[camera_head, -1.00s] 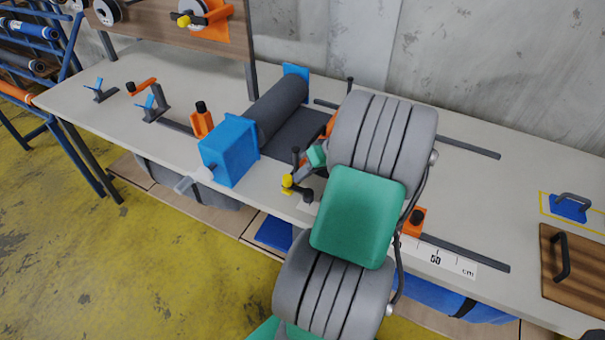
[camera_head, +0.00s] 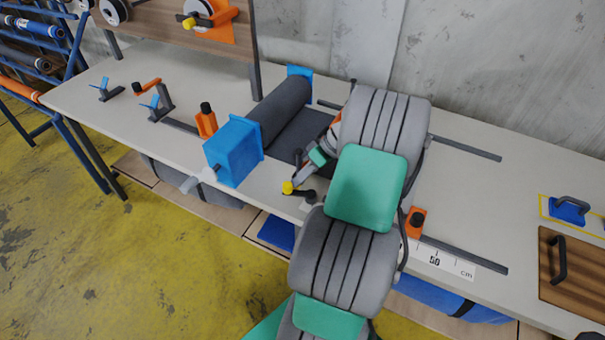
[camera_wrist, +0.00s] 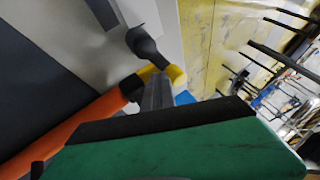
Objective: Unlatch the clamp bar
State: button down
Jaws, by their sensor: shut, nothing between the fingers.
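The clamp bar is an orange bar (camera_wrist: 70,135) across the lower left of the wrist view, with a black section and a yellow knob (camera_wrist: 177,75) at its end. In the head view the knob (camera_head: 288,187) is near the bench's front edge, and my arm hides most of the bar. A black lever (camera_wrist: 145,45) lies by the knob; the lever also shows in the head view (camera_head: 304,194). My gripper (camera_head: 299,180) is shut and empty, its grey fingertips (camera_wrist: 158,92) close beside the knob. I cannot tell whether they touch it.
A dark roller (camera_head: 280,108) with blue end blocks (camera_head: 233,150) stands left of my arm. An orange block (camera_head: 415,222) and a ruler strip (camera_head: 440,260) are to the right. A wooden board with a black handle (camera_head: 562,258) lies at far right. A wall stands behind the bench.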

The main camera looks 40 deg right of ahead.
aim_at(310, 191)
jog(key=n+g, duration=0.1)
jog(key=a+n+g+p, duration=0.1)
jog(key=n, duration=0.1)
jog(key=n+y, duration=0.1)
jog(key=shift+s+a+n+g+p, duration=0.2)
jog(key=shift+a+n+g+p, duration=0.1)
jog(key=shift+n+g+p, duration=0.1)
jog(key=shift+s+a, duration=0.85)
jog(key=shift+s, duration=0.15)
jog(key=shift+s+a+f+n+g+y, duration=0.1)
jog(key=shift+s+a+n+g+y, duration=0.15)
jog(key=shift+n, duration=0.25)
jog(key=shift+s+f+n+g, duration=0.1)
jog(key=shift+n+g, duration=0.2)
jog(key=shift+g, duration=0.05)
dwell(1.3)
jog(key=shift+a, duration=0.15)
dwell(0.3)
jog(key=p+v, duration=0.4)
jog(key=v, duration=0.4)
jog(key=shift+s, duration=0.1)
